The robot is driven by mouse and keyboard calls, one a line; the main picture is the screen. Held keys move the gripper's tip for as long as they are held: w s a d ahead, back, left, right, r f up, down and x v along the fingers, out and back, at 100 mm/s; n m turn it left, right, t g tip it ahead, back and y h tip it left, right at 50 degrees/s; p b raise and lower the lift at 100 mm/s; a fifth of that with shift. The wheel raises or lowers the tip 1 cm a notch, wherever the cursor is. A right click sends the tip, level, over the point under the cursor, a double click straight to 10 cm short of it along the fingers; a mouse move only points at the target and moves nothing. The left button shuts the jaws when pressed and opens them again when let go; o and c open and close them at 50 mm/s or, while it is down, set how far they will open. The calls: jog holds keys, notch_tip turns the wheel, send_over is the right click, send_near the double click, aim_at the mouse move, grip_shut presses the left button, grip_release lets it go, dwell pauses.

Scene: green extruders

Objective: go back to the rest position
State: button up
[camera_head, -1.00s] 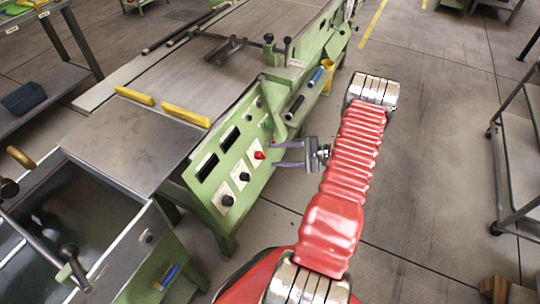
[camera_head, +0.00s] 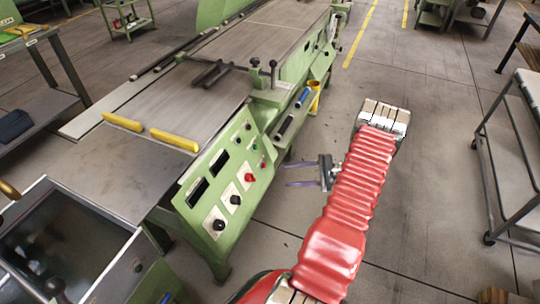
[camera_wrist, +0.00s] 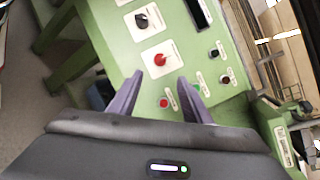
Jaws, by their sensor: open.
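My gripper (camera_head: 301,173) is at the side of my red arm, to the right of the green machine's control panel (camera_head: 222,187). Its two purple fingers are apart with nothing between them. In the wrist view my gripper (camera_wrist: 158,82) points at the panel, with a red knob (camera_wrist: 160,59) and a small red button (camera_wrist: 164,103) showing near the fingertips. In the head view there is a gap of floor between the fingers and the panel.
The green extruder's long table (camera_head: 180,120) carries two yellow bars (camera_head: 174,139). A grey open bin (camera_head: 60,240) stands at the lower left. A metal cart (camera_head: 515,160) stands at the right. The floor (camera_head: 430,180) between my arm and the cart is clear.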

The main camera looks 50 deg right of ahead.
dwell(0.3)
jog(key=s+a+f+g, duration=0.1)
jog(key=s+a+g, duration=0.45)
jog(key=a, duration=0.25)
jog(key=a+r+n+g+h, duration=0.1)
jog(key=a+r+n+h, duration=0.9)
jog(key=a+r+n, duration=0.8)
jog(key=a+r, duration=1.4)
jog(key=r, duration=0.2)
jog(key=shift+s+a+r, duration=0.15)
jog(key=shift+s+a, duration=0.2)
jog(key=shift+s, duration=0.05)
jog(key=shift+c, duration=0.2)
dwell(0.4)
